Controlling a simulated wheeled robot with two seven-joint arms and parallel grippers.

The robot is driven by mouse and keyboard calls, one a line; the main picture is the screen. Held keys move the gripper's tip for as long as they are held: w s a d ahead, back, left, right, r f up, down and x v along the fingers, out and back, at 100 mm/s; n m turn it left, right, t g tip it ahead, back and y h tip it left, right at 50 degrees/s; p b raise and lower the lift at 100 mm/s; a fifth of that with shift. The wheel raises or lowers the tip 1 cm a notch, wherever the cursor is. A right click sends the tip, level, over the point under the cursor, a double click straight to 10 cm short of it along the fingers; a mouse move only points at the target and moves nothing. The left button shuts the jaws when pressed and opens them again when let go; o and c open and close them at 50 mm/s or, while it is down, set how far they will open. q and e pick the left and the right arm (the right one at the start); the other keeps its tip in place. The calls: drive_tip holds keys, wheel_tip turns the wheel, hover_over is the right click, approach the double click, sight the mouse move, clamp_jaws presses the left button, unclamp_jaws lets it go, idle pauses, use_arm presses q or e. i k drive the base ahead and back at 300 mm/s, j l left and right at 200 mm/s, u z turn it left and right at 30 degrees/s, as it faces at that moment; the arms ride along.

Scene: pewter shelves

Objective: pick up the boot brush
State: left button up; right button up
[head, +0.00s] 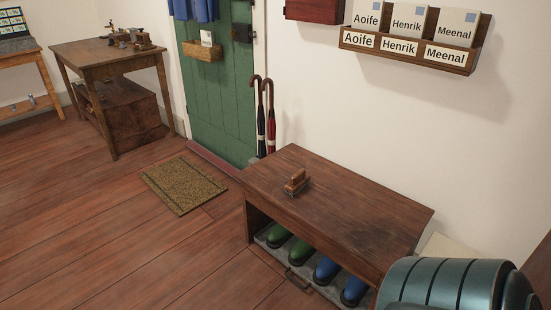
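The boot brush (296,183), small with a reddish-brown wooden back, lies on top of the dark wooden bench (350,215), near its left front edge. Its bristles are too small to make out clearly. Nothing is touching it except the bench top. Neither my left nor my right gripper shows in the head view.
Below the bench top, a grey tray (297,270) holds green boots (279,236) and blue boots (326,270). Umbrellas (266,118) stand behind the bench's left end. A doormat (183,185) lies on open floor at left. A ribbed teal object (440,283) fills the lower right.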

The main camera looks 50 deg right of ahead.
sight(300, 180)
drive_tip(key=i, duration=3)
drive_tip(key=z, duration=4.2)
